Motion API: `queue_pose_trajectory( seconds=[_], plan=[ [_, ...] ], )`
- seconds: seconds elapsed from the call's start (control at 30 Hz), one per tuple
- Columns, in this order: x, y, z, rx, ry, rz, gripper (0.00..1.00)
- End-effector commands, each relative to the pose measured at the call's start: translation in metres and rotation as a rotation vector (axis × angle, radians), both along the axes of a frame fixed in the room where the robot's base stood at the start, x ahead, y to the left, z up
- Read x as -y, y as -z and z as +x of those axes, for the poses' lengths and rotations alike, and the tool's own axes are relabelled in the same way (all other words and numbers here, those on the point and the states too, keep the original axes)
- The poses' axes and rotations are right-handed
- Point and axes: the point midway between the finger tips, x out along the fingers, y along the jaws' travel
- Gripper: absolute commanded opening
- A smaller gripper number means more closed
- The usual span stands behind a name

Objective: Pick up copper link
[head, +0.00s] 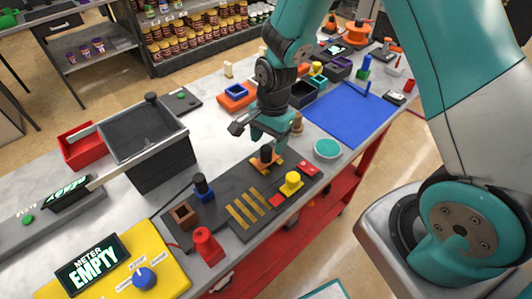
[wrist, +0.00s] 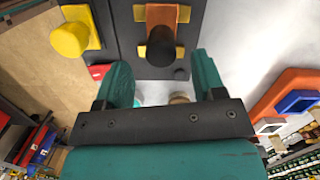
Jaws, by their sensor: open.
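A copper-orange piece with a black knob (head: 266,156), which looks like the copper link, sits on the dark grey board (head: 228,222) across short yellow strips. In the wrist view its orange plate (wrist: 162,14) and round black knob (wrist: 160,46) show at top centre. My gripper (head: 268,138) is open and empty above it, pointing down. In the wrist view the knob lies roughly between the two teal fingertips of my gripper (wrist: 163,72), with clear space on both sides. I cannot tell the exact height between fingertips and knob.
A grey bin (head: 150,140) stands left. A blue mat (head: 350,112) and teal disc (head: 327,150) lie right.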

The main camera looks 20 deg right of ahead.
Motion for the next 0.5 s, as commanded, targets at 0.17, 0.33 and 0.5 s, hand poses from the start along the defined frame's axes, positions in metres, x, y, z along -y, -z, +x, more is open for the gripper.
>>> queue_pose_trajectory(
  seconds=[0.17, 0.33, 0.5],
  plan=[
    [-0.007, 0.021, -0.003, -0.006, -0.002, -0.001, 0.63],
    [-0.009, 0.041, -0.004, -0.004, -0.001, -0.001, 0.63],
    [-0.009, 0.045, -0.004, -0.001, -0.001, 0.0, 0.63]
  ],
)
